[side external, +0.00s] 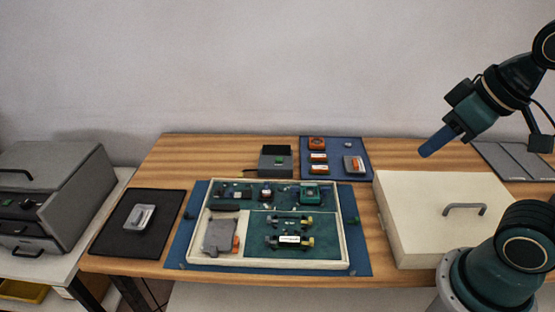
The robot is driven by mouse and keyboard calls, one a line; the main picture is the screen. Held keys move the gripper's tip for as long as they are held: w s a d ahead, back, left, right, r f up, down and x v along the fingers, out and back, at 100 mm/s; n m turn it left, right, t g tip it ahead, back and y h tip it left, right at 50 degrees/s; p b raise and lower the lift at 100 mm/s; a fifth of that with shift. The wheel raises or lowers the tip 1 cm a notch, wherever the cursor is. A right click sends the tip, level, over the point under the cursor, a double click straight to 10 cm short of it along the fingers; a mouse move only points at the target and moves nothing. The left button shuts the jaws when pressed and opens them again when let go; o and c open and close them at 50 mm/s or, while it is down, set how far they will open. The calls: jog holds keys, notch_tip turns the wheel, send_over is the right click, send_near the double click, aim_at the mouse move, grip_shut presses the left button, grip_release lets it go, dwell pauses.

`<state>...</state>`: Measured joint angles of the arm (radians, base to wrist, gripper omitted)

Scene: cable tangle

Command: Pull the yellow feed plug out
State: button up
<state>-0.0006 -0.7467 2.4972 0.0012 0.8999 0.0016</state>
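A cream-rimmed tray (347,244) with a green floor lies on the table and holds several small parts. Two horizontal connector-like parts lie in its right half, an upper one (289,221) and a lower one (288,241). Each has a small yellowish end at its right. I cannot tell which, if either, is the yellow feed plug; cables are too small to make out. My gripper (428,152) is raised at the upper right, well away from the tray, with its blue end pointing down and left. Its fingers cannot be told apart.
The tray sits on a blue mat (180,245). A large cream box (400,200) with a grey handle stands right of it. Behind are a dark open box (275,174) and a blue mat with small parts (335,146). A black mat (110,238) and grey machine (60,180) are left.

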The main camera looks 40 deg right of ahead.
jog(key=shift+o, duration=0.8)
jog(key=shift+w+r, duration=0.1)
jog(key=shift+w, duration=0.1)
jog(key=w+r+m, duration=0.3)
jog(key=w, duration=0.9)
jog(key=m+g+h, duration=0.2)
jog(key=m+h, duration=0.1)
jog(key=m, duration=0.3)
send_over(240, 175)
jog(key=s+a, duration=0.4)
notch_tip(240, 175, down, 21)
jog(key=shift+w+r, duration=0.1)
jog(key=shift+d, duration=0.1)
jog(key=x, duration=1.3)
jog(key=shift+d+f, duration=0.15)
jog(key=shift+f, duration=0.3)
